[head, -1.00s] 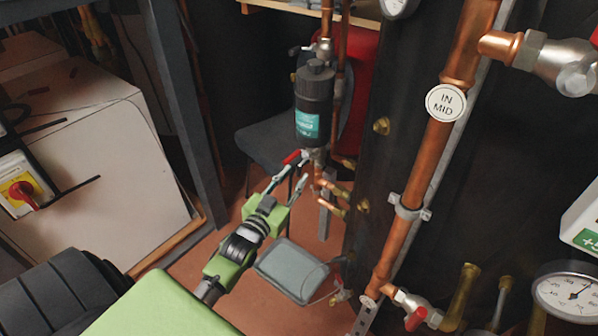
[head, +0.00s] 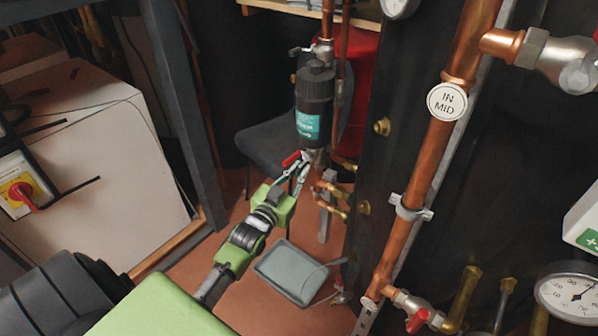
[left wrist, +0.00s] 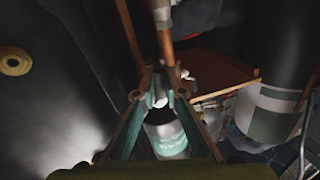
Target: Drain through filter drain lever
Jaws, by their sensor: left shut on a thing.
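The black filter (head: 314,100) with a teal label hangs on copper pipework in the middle of the head view. The red filter drain lever (head: 291,158) shows at its lower end, pointing left. My left gripper (head: 300,168) reaches up from below, its fingertips at the lever and the valve under the filter. It is shut on the lever, though the contact itself is small and partly hidden. In the left wrist view the two fingers (left wrist: 160,98) converge on a silvery fitting, with the filter's label (left wrist: 170,139) beyond. My right gripper is not in view.
A grey tray (head: 290,272) lies on the floor below the filter, with a thin hose at its right side. A chair (head: 268,146) stands behind. A thick copper pipe (head: 430,160) and a dark panel bound the right side. A white cabinet (head: 100,170) stands at left.

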